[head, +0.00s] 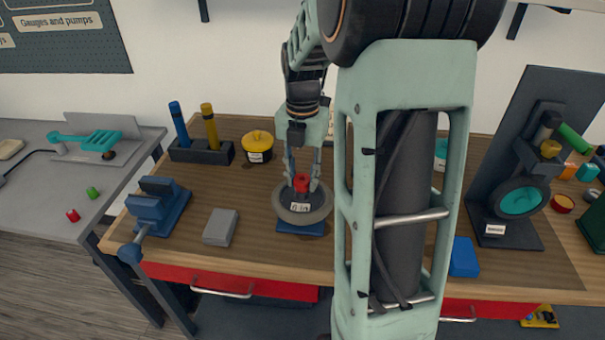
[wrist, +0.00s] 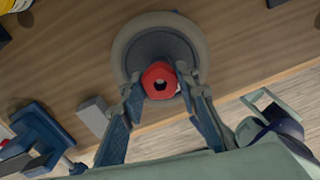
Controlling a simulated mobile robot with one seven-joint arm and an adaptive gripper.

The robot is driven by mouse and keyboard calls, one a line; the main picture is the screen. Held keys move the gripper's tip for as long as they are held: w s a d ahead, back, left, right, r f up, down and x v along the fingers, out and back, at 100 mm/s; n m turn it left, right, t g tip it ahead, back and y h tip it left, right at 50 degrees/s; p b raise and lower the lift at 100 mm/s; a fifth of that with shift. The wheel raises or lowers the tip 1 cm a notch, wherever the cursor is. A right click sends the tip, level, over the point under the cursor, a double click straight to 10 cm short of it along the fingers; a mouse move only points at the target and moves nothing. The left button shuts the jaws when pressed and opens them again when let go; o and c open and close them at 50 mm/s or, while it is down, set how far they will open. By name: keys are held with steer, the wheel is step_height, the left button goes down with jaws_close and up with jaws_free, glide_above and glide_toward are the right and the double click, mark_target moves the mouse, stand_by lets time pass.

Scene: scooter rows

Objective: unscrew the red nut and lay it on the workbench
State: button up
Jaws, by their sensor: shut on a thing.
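The red nut (head: 301,182) sits at the centre of a round grey disc (head: 318,214) on a blue base (head: 301,228) on the workbench (head: 262,262). In the wrist view the red nut (wrist: 159,81) shows its dark centre hole, with the grey disc (wrist: 126,50) around it. My gripper (head: 302,184) reaches down from above with its fingers on either side of the nut. It is shut on the nut. In the wrist view the fingertips of my gripper (wrist: 159,84) flank the nut. Whether the nut is clear of its thread cannot be seen.
A grey block (head: 220,227) and a blue vice (head: 156,205) stand to the left. A yellow tin (head: 257,147) and a holder with blue and yellow handles (head: 202,152) stand behind. A blue block (head: 463,257) lies right of my arm. Bare wood shows between them.

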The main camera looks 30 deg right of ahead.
steer(key=n, duration=0.1)
steer(key=n+p, duration=0.1)
steer(key=n, duration=0.1)
steer(key=shift+s+n, duration=0.2)
steer(key=shift+n, duration=0.1)
steer(key=shift+f+n+p, duration=0.1)
steer(key=shift+n+p, duration=0.3)
steer(key=shift+n, duration=0.2)
steer(key=o, duration=1.2)
steer(key=shift+w, duration=0.1)
steer(key=shift+r, duration=0.45)
step_height(320, 180, up, 11)
steer(key=shift+r, duration=0.15)
